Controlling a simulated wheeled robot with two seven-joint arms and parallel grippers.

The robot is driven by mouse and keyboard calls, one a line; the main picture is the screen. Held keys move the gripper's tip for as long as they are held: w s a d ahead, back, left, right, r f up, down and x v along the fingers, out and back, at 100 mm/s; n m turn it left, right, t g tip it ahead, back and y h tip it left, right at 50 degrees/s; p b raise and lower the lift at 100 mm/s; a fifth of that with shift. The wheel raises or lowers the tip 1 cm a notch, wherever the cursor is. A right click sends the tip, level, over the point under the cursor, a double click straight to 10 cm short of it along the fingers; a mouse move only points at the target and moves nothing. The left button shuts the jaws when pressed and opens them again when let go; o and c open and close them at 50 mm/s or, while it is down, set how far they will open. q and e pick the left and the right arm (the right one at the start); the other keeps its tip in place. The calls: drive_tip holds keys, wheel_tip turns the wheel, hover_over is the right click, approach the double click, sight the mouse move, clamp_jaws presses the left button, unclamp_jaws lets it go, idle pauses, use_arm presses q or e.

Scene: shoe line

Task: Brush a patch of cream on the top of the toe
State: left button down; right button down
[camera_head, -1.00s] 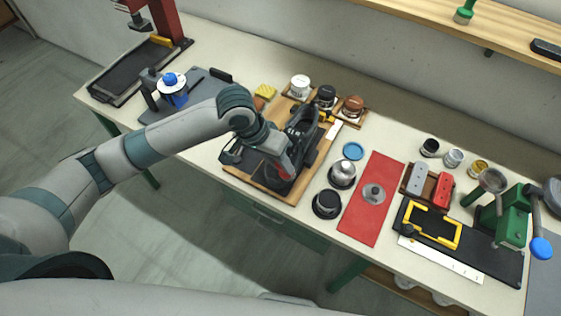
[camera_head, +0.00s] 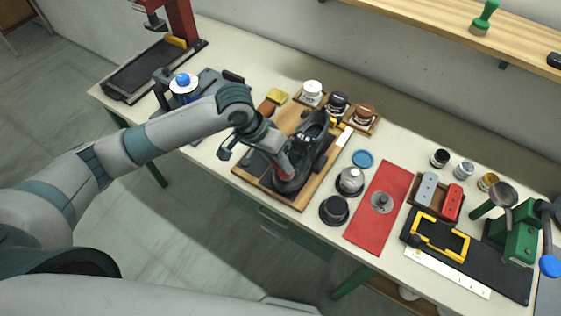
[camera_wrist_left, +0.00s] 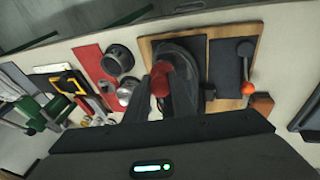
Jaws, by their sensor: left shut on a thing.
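A dark shoe (camera_head: 313,128) stands on a wooden board (camera_head: 301,203), its toe toward the front of the bench. My left gripper (camera_head: 283,164) is over the toe end, shut on a red-ended tool, apparently the brush. In the left wrist view the red part (camera_wrist_left: 160,78) sits between the fingertips, in front of the shoe (camera_wrist_left: 185,62). The tool's lower end and any cream on the toe are hidden or too small to tell. Cream jars stand behind the shoe: white (camera_head: 312,89), black (camera_head: 337,102) and brown (camera_head: 364,114). My right gripper is out of view.
Right of the board are two round dark-based pots (camera_head: 350,181), a blue lid (camera_head: 362,158) and a red mat (camera_head: 366,231). A yellow sponge (camera_head: 277,96) lies at the back left. A green press (camera_head: 521,243) stands far right.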

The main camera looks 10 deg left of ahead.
use_arm(q)
drive_tip(key=shift+w+a, duration=0.3)
drive_tip(key=shift+a, duration=0.4)
drive_tip(key=shift+w+a, duration=0.25)
drive_tip(key=shift+a, duration=0.45)
drive_tip(key=a, duration=0.1)
drive_tip(key=w+a, duration=0.1)
drive_tip(key=shift+a+f, duration=0.1)
drive_tip(key=shift+a, duration=0.3)
wheel_tip(320, 180, up, 6)
drive_tip(key=s, duration=0.2)
drive_tip(key=shift+s+a+f, duration=0.15)
drive_tip(key=shift+a+f, duration=0.05)
drive_tip(key=shift+a, duration=0.2)
drive_tip(key=shift+s+a+r, duration=0.1)
drive_tip(key=shift+s+r, duration=0.2)
drive_tip(key=shift+r, duration=0.4)
drive_tip(key=shift+s+a+r, duration=0.1)
drive_tip(key=shift+s+r, duration=0.15)
drive_tip(key=shift+r, duration=0.4)
